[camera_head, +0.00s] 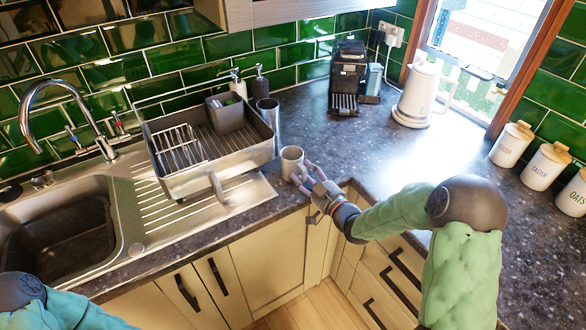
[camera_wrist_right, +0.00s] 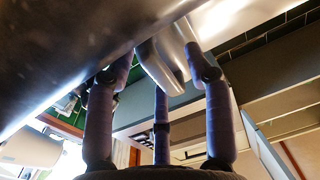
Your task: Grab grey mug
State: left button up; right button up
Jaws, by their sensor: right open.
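A light grey mug (camera_head: 291,160) stands upright on the dark worktop near its front edge, just right of the dish rack. My right gripper (camera_head: 303,173) is open, with its fingers at the near right side of the mug. In the head view I cannot tell whether they touch it. In the right wrist view the spread fingers (camera_wrist_right: 157,78) rise towards the dark counter. A pale curved piece lies close to the fingertips; I cannot tell whether it is part of the mug. My left gripper is out of view; only part of that arm shows at the lower left.
A metal dish rack (camera_head: 235,157) stands left of the mug, beside the sink (camera_head: 60,235). A steel tumbler (camera_head: 268,115) stands behind the mug. A coffee machine (camera_head: 347,75), white kettle (camera_head: 418,92) and several canisters (camera_head: 512,145) stand farther back and right. The worktop (camera_head: 385,155) between is clear.

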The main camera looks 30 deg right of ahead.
grip_shut()
jog(key=shift+r, duration=0.1)
